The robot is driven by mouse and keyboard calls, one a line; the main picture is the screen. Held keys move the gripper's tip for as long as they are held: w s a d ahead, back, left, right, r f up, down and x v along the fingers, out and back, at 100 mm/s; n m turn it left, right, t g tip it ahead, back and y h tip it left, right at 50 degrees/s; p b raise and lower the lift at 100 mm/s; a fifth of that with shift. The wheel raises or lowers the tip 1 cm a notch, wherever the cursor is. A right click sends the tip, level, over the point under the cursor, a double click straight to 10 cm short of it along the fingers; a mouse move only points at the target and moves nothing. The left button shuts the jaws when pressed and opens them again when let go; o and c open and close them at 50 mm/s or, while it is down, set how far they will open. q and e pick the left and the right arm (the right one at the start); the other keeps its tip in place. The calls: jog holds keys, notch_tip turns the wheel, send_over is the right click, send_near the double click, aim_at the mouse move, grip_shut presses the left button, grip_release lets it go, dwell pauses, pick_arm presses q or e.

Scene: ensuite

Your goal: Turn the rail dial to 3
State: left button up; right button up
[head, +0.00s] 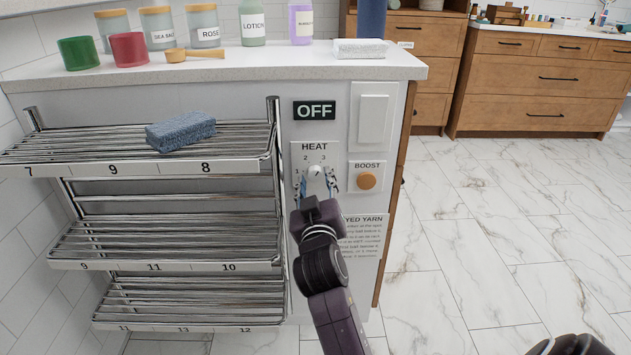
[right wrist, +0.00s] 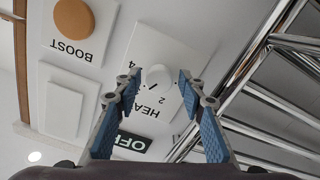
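The rail dial (head: 316,171) is a small white knob under the word HEAT on the white panel, with 1, 2 and 3 printed around it. A small dark mark shows on it, but which number it points to is hard to tell. A dark display (head: 315,110) above reads OFF. My right gripper (head: 317,184) is in front of the dial, fingers apart and pointing at the panel. In the right wrist view, its blue-padded fingertips (right wrist: 159,80) are spread on either side of the white dial (right wrist: 158,78); contact is not clear.
A BOOST panel with a round orange-brown button (head: 366,180) is right of the dial, under a white switch plate (head: 372,119). Chrome rail shelves (head: 170,235) stand close on the left, with a blue sponge (head: 181,131) on top. The floor at right is clear.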

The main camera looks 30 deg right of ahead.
notch_tip(320, 180, up, 10)
jog(key=shift+r, duration=0.1)
dwell(0.6)
jog(key=shift+f, duration=0.2)
